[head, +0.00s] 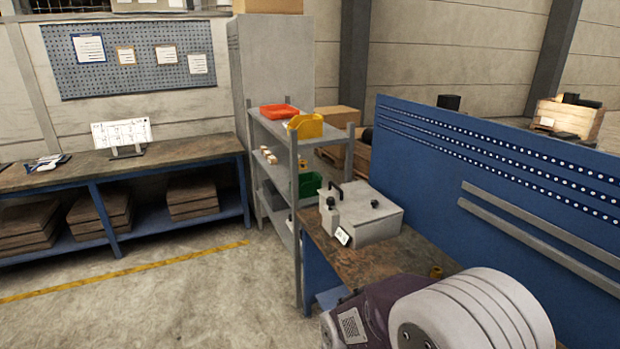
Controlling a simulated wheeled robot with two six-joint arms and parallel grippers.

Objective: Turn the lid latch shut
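A pale grey box with a closed-looking lid (372,228) stands on the brown-topped bench in the head view. A black upright handle-like piece (336,190) is at its back left corner, and a small black knob (375,204) is on its top. A grey fitting sits on its left front side, above a small white tag (342,236). I cannot tell which of these parts is the latch, or how it is turned. Neither of my grippers is in view.
The bench (365,262) runs along a blue perforated panel (500,190). A small brass-coloured piece (436,271) lies on it. A large ribbed white drum and purple housing block the lower right. A grey shelf with coloured bins adjoins the bench. Floor at left is clear.

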